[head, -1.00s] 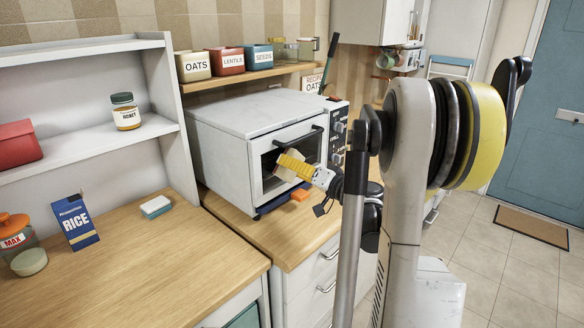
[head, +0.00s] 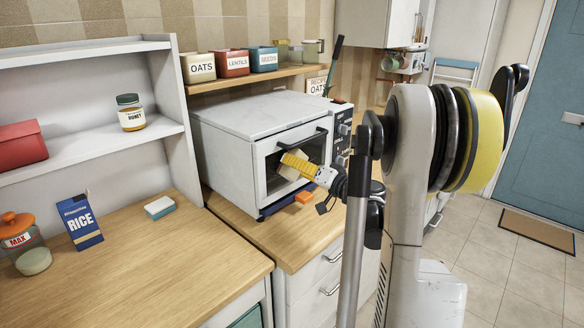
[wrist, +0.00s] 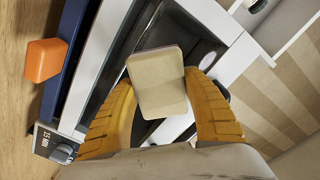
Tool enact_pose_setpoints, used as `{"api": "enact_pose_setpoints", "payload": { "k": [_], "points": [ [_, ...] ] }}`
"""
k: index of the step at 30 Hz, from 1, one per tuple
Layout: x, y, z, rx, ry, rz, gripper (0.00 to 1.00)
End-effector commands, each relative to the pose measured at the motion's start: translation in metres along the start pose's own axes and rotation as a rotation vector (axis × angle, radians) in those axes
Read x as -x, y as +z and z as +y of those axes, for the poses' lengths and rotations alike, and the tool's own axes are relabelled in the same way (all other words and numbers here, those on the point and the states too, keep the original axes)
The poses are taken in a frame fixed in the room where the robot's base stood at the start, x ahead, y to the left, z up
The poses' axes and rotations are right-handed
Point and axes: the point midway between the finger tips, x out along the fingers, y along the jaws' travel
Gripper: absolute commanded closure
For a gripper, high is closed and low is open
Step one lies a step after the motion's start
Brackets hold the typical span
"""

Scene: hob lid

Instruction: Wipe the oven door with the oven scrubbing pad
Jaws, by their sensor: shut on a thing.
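A beige scrubbing pad (wrist: 158,84) is held between the yellow fingers of my gripper (wrist: 160,115). The gripper (head: 297,162) is shut on it in front of the oven door (head: 272,183). In the head view the pad (head: 289,170) overlaps the dark door window. The oven door also shows in the wrist view (wrist: 107,62), turned sideways behind the pad. I cannot tell whether the pad touches the glass. The door is closed, with a dark handle (head: 303,141) along its top.
An orange block (head: 305,197) lies on the counter before the oven. A blue-and-white sponge (head: 159,207), a rice box (head: 80,220) and an orange-lidded jar (head: 24,246) stand on the left counter (head: 150,260). Canisters line the shelf (head: 250,77) above the oven.

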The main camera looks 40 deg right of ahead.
Motion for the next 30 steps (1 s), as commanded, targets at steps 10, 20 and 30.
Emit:
{"api": "enact_pose_setpoints", "payload": {
  "k": [10, 20, 30],
  "points": [
    [0.001, -0.02, 0.02, 0.0, 0.0, 0.0, 0.68],
    [-0.003, -0.013, 0.013, 0.0, -0.002, -0.002, 0.68],
    [-0.005, 0.009, -0.009, 0.0, -0.003, -0.003, 0.68]
  ]
}}
